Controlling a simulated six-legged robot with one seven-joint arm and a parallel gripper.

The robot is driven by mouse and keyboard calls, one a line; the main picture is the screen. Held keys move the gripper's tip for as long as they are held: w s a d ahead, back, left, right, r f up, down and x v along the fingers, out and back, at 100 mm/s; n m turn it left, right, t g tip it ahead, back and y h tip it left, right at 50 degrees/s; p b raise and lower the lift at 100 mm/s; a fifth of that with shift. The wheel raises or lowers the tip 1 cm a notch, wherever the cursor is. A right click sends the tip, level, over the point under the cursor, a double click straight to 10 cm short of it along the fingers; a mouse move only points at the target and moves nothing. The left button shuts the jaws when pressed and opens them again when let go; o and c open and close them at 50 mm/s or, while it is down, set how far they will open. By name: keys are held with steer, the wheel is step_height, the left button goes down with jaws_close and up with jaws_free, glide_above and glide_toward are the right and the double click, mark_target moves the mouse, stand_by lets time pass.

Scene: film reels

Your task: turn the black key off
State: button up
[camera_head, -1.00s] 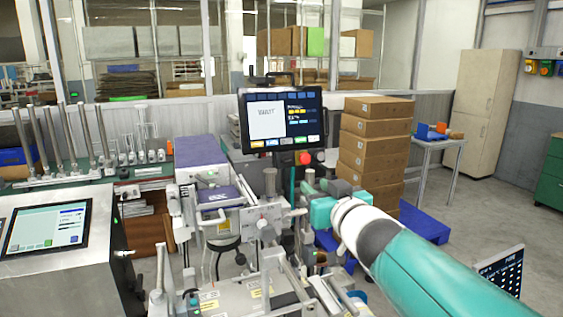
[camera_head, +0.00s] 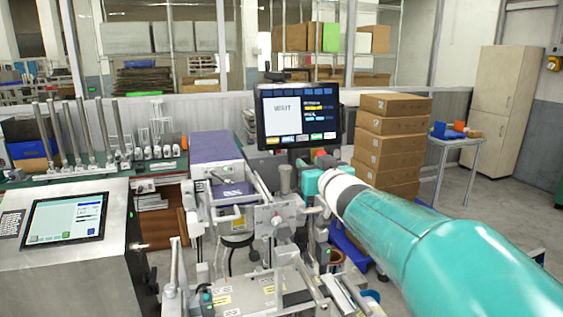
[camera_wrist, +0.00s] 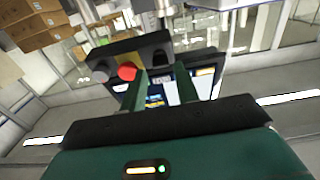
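A dark control bar (camera_wrist: 115,55) under the monitor shows upside down in the wrist view, with a red button (camera_wrist: 127,72) and a grey knob (camera_wrist: 100,75). A small black part (camera_wrist: 161,61) by a yellow patch on this bar looks like the black key, but its detail is too small to be sure. My gripper (camera_wrist: 161,71) has its two green fingers apart, one on each side of that part, with nothing seen held. I cannot tell whether they touch it. In the head view my gripper (camera_head: 312,180) is just below the monitor (camera_head: 298,115); its fingertips are unclear.
A machine with a purple-topped unit (camera_head: 215,147) and metal posts stands below and left. Stacked cardboard boxes (camera_head: 385,150) are close on the right. A tilted touch panel (camera_head: 65,218) is at the lower left. Open floor lies at the right.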

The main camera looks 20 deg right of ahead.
mark_target(302, 158)
steer(key=shift+w, duration=1.15)
jaws_close()
